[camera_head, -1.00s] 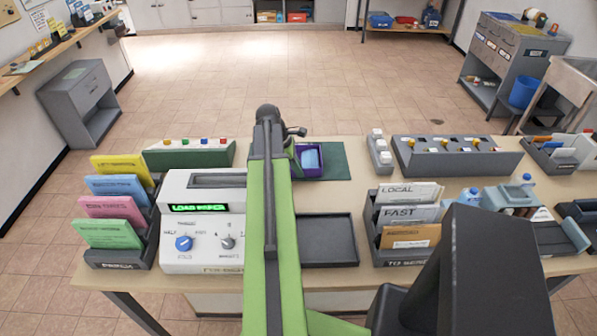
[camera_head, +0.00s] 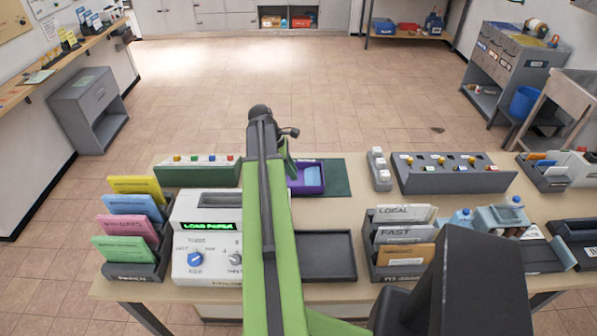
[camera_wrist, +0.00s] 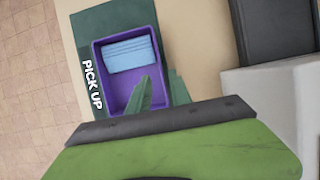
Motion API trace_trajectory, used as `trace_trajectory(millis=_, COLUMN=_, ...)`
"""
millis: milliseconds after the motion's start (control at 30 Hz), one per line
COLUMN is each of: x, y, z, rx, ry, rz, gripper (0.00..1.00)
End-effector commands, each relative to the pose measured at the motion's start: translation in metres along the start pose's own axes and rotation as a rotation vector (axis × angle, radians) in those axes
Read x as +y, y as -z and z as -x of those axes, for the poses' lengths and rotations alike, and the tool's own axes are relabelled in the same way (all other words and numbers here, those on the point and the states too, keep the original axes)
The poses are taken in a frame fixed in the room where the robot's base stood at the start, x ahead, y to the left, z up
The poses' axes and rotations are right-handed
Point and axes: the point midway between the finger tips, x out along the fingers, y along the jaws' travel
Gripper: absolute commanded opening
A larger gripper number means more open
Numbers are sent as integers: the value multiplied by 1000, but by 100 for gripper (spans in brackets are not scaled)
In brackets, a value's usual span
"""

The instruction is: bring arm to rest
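My green arm reaches forward over the table in the head view. My gripper (camera_wrist: 146,92) points down by the purple tray (camera_wrist: 165,92) in the wrist view, with a green finger showing over the tray's near part. The finger gap is not clear, so I cannot tell whether it is open or shut. Light blue folded sheets (camera_wrist: 130,54) lie in the tray, apart from the visible finger. The tray sits on a dark green mat (camera_head: 336,178) lettered PICK UP, and my arm partly hides it in the head view.
A machine reading LOAD PAPER (camera_head: 205,257) and coloured paper files (camera_head: 130,270) stand left. A dark flat tray (camera_head: 330,257) lies right of my arm. A LOCAL/FAST sorter (camera_head: 402,262) and a switch panel (camera_head: 450,178) stand further right. Open floor lies beyond the table.

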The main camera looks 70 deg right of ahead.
Motion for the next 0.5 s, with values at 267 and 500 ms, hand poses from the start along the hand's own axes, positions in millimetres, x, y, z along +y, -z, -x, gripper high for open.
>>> trace_trajectory(millis=267, x=0, y=0, z=35, rx=0, ry=0, rz=-1, gripper=25)
trace_trajectory(millis=500, x=0, y=0, z=33, rx=0, ry=0, rz=-1, gripper=25)
